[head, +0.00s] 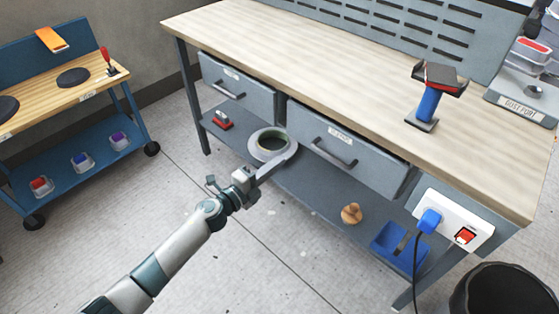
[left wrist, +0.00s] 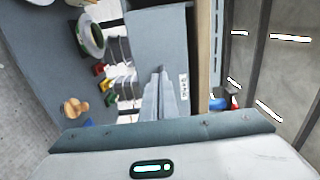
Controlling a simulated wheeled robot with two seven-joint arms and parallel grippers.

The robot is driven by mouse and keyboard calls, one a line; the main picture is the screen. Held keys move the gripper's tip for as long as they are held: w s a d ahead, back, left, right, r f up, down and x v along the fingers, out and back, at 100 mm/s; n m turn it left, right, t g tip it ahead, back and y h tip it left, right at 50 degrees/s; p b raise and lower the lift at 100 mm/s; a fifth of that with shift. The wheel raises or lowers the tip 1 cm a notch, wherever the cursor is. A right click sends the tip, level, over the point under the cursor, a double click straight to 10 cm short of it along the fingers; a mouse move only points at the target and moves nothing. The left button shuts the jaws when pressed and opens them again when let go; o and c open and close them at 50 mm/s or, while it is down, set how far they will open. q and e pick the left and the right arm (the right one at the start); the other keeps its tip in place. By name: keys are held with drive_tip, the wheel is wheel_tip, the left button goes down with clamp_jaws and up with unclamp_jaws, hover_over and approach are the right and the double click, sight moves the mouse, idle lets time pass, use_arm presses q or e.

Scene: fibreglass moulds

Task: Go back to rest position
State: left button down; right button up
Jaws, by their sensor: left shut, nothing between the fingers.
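My left gripper (head: 285,160) reaches in from the lower left in the head view. Its fingers are together and empty, in front of the workbench drawers. In the left wrist view its closed fingers (left wrist: 160,85) point at a grey drawer front (left wrist: 158,40). A pale ring with a dark green inside (head: 270,146) shows just beyond the fingers in the head view; whether they touch it I cannot tell. The ring also shows in the left wrist view (left wrist: 91,36), apart from the fingers. My right gripper is in neither view.
The workbench (head: 300,60) has two closed drawers and a lower shelf (head: 300,190) with a wooden knob (head: 351,213) and a blue bin (head: 398,245). A blue-handled tool (head: 429,103) stands on top. A blue cart (head: 75,130) is at left, a black bin (head: 500,290) lower right. Floor between is clear.

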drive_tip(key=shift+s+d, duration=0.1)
use_arm(q)
drive_tip(key=s+a+f+n+y, duration=0.3)
drive_tip(key=s+a+f+n, duration=0.15)
drive_tip(key=f, duration=0.35)
drive_tip(key=s+a+f+n+y+p, duration=0.1)
drive_tip(key=s+a+f+n+y, duration=0.25)
drive_tip(key=f+n, duration=0.35)
drive_tip(key=s+a+f+n+y, duration=0.25)
drive_tip(key=a+f+n, duration=0.2)
drive_tip(key=f, duration=0.45)
drive_tip(key=s+a+f+n+g+y, duration=0.1)
drive_tip(key=s+a+f+n+g, duration=0.1)
drive_tip(key=s+f, duration=0.4)
drive_tip(key=s+a+f+n+g, duration=0.3)
drive_tip(key=s+f, duration=0.3)
drive_tip(key=s, duration=0.8)
drive_tip(key=s+a+f+n+g+y+p, duration=0.1)
drive_tip(key=s+a+f+n+g, duration=0.1)
drive_tip(key=s+f, duration=0.4)
drive_tip(key=s+n, duration=0.1)
drive_tip(key=s, duration=0.2)
drive_tip(key=shift+s+a+f+n+y, duration=0.2)
drive_tip(key=shift+s+f+n+y, duration=0.1)
drive_tip(key=shift+s+n, duration=0.1)
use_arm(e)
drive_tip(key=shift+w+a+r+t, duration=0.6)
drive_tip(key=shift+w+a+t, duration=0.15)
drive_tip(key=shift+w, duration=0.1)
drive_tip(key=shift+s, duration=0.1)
